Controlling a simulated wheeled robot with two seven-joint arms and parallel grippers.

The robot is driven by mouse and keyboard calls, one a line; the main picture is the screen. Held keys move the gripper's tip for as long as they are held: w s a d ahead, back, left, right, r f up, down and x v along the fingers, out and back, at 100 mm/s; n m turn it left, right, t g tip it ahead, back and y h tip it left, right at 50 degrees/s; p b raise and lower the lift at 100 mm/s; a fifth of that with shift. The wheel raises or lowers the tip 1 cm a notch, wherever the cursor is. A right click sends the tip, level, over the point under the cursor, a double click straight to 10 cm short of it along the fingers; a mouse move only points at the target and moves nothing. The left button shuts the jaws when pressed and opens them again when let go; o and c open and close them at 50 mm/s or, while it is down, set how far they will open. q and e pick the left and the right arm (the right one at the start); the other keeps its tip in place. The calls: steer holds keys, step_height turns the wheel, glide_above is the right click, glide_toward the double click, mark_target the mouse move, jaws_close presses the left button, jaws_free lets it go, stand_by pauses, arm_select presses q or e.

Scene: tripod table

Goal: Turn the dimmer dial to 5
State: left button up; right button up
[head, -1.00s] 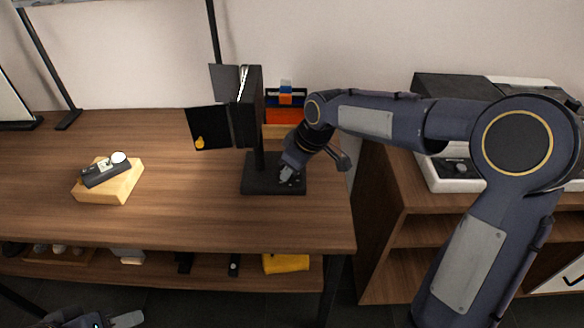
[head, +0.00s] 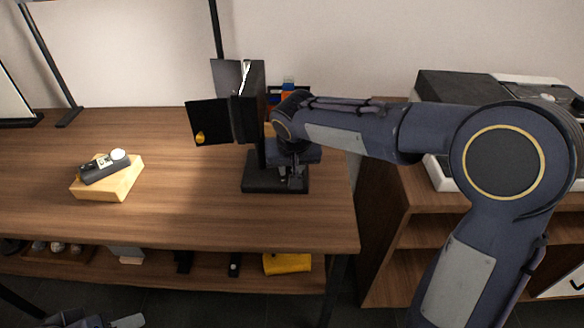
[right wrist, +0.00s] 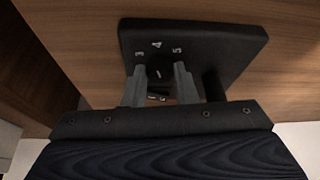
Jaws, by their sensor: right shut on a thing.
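The dimmer dial (right wrist: 159,74) is a small dark knob on the black base plate (right wrist: 222,38) of a lamp with flaps (head: 247,103). White numbers 3, 4 and 5 show on the plate beyond the dial. In the right wrist view my right gripper (right wrist: 160,82) has one finger on each side of the dial and is shut on it. The dial's pointer is hard to make out. In the head view my right gripper (head: 291,182) points down onto the lamp base (head: 258,184). My left gripper (head: 113,322) shows only partly at the bottom left.
A dark device on a light wooden block (head: 121,187) sits on the left of the table (head: 190,215). Colored boxes (head: 288,90) stand behind my right wrist. A yellow thing (head: 287,263) lies on the lower shelf. The table between block and lamp is clear.

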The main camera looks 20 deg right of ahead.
steer(key=shift+a+m+h, duration=0.1)
steer(key=shift+m+h, duration=0.2)
steer(key=shift+m, duration=0.3)
steer(key=o, duration=1)
steer(key=p+v, duration=0.1)
steer(key=v, duration=0.6)
steer(key=shift+r, duration=0.4)
